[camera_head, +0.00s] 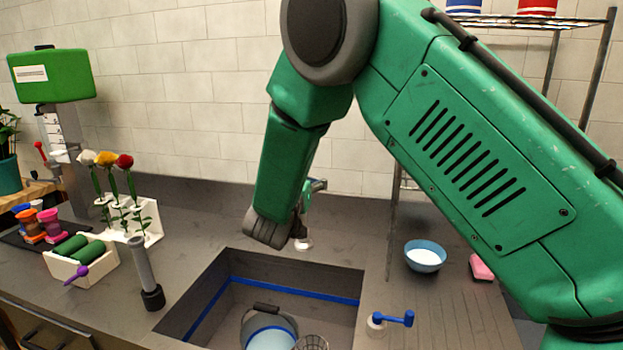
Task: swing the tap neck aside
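My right arm comes in from the right, and its grey end with the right gripper (268,230) hangs over the back edge of the sink (215,290). The fingers are mostly hidden, so I cannot tell if they are open or shut. Behind it, a tap-like upright shows only in part, with a small teal piece (317,185) and a pale round foot (303,243) on the counter. I cannot tell whether the gripper touches it. A blue lever (393,318) on a white base stands right of the sink. My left gripper is not in view.
A bucket (270,330) stands in the sink. A grey upright cylinder (146,270) stands left of it. Flowers in a white rack (140,228) and a white box with green rolls (82,262) are farther left. A blue bowl (425,257) and pink block (482,267) sit right.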

